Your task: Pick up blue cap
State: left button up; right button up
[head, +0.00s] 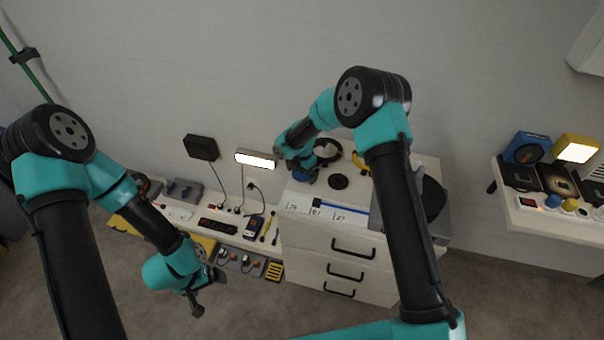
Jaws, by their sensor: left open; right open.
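A small blue object (304,176), which looks like the blue cap, is on top of the white drawer cabinet (310,237), near its back left. My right gripper (299,168) is directly over it, open. The gripper hides part of the blue object, and I cannot tell whether the fingers touch it. My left gripper (200,300) is open and empty, hanging low in front of the shelf at the left, far from the blue object.
A black disc (339,182), a yellow curved item (359,162) and a blue rod (341,209) share the cabinet top. A low shelf with tools and a phone (254,227) stands left. A cluttered white shelf (540,228) stands right. Bare floor lies in front.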

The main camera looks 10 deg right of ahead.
dwell(0.4)
jog(key=c, duration=0.9)
jog(key=shift+r, duration=0.15)
jog(key=shift+r, duration=0.55)
jog(key=shift+s+a+r, duration=0.1)
jog(key=shift+s+r, duration=0.1)
jog(key=shift+r, duration=0.4)
jog(key=shift+s+r, duration=0.15)
jog(key=shift+r, duration=0.4)
jog(key=s+a, duration=0.1)
jog(key=s, duration=0.4)
jog(key=s+r, duration=0.1)
jog(key=s, duration=0.4)
jog(key=s+a, duration=0.1)
jog(key=s, duration=0.4)
jog(key=shift+a+r, duration=0.2)
jog(key=shift+a, duration=0.1)
jog(key=shift+w, duration=0.1)
